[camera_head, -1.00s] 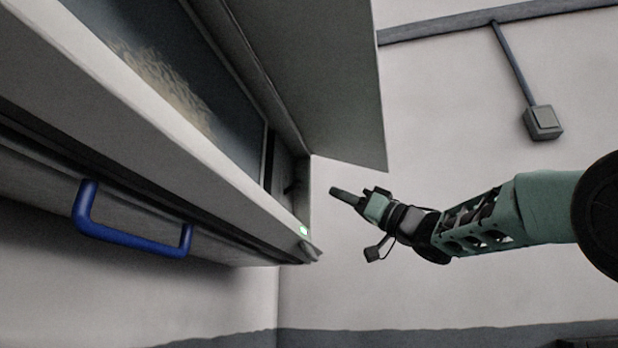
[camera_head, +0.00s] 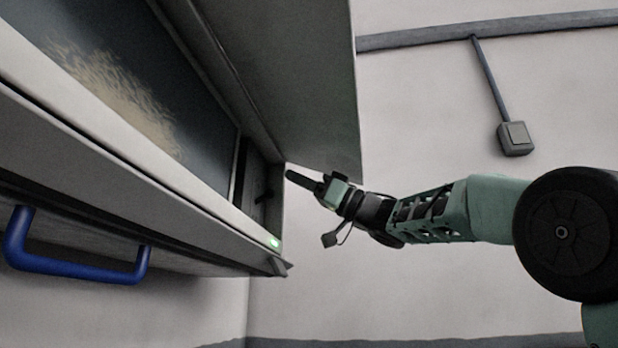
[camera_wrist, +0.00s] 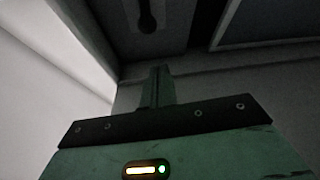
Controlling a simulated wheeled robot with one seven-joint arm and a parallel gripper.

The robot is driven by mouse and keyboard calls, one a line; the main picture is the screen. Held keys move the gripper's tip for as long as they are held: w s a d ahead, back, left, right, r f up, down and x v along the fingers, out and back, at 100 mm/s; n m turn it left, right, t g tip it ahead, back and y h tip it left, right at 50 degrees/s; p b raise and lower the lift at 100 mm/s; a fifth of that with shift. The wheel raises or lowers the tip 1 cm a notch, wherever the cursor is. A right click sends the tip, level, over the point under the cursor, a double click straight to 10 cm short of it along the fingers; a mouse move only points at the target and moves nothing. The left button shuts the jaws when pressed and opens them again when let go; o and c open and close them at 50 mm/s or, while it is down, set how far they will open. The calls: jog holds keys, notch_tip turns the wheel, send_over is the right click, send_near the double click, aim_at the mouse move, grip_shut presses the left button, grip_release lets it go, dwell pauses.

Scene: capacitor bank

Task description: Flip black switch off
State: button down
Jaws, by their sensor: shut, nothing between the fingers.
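The black switch (camera_head: 263,197) is a small dark lever on the inner side wall of the open cabinet, near its right end in the head view. In the wrist view a dark knob-ended lever (camera_wrist: 147,22) shows at the top centre, beyond my fingers; it looks like the same switch. My gripper (camera_head: 290,175) is shut and empty. Its tip is at the cabinet's right opening edge, to the right of and slightly above the switch in the picture. It seems apart from the switch. In the wrist view my shut fingers (camera_wrist: 157,86) point up toward the lever.
The cabinet's raised door panel (camera_head: 300,80) hangs above my gripper. A lit green indicator (camera_head: 273,242) is on the cabinet's lower edge, and a blue handle (camera_head: 75,262) is below. A grey wall box (camera_head: 515,138) is at the right. Free room lies below my arm.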

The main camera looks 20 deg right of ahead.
aim_at(263, 197)
jog(key=p+x, duration=0.3)
jog(key=x, duration=0.3)
jog(key=shift+d+r, duration=0.1)
jog(key=shift+r, duration=0.15)
jog(key=f, duration=0.2)
jog(key=d+f, duration=0.1)
jog(key=f, duration=0.1)
jog(key=shift+s+f+p, duration=0.1)
jog(key=shift+f+p, duration=0.05)
jog(key=shift+p, duration=0.15)
jog(key=shift+d+f, duration=0.15)
jog(key=shift+f, duration=0.1)
jog(key=shift+f, duration=0.1)
